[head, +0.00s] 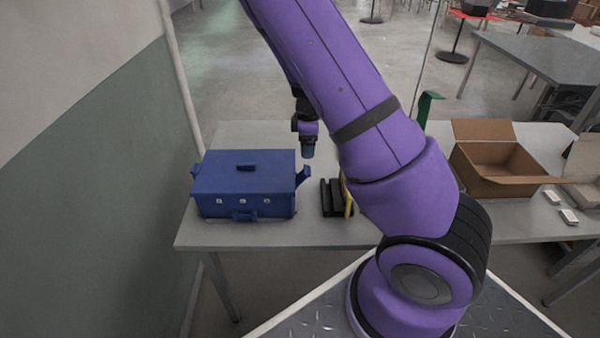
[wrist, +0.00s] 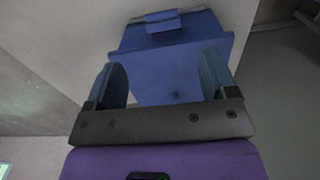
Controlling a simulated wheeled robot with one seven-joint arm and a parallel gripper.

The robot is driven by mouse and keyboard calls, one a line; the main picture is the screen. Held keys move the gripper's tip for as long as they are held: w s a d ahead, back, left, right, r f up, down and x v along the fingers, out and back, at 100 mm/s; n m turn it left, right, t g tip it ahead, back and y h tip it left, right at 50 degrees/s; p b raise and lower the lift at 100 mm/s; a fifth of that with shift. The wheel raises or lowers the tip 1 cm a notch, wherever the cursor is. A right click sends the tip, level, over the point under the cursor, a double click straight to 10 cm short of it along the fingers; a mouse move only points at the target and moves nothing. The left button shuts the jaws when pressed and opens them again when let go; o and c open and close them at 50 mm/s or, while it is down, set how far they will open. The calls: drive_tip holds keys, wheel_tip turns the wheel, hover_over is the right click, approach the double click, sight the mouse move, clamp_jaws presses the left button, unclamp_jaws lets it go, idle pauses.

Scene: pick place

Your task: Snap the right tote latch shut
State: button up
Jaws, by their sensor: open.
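A blue lidded tote (head: 243,187) stands on the left part of the grey table, and its lid lies flat on top. The right latch (head: 302,176) sticks out from the tote's right side, tilted up and outward. My gripper (head: 308,153) is above the table, just right of the tote and near that latch. In the wrist view the tote (wrist: 180,72) lies beyond the two fingers of my gripper (wrist: 165,82), which are apart with nothing between them. A latch flap (wrist: 162,21) shows at the tote's far edge there.
Black objects (head: 333,197) and a yellow item (head: 347,195) stand right of the tote. An open cardboard box (head: 492,168) and small white items (head: 568,216) are farther right. A wall is close on the left. The table front (head: 270,234) is clear.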

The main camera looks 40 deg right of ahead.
sight(307, 170)
drive_tip(key=shift+s+f, duration=0.15)
drive_tip(key=shift+f, duration=0.25)
wheel_tip(307, 170, down, 10)
idle(0.3)
drive_tip(key=c, duration=0.8)
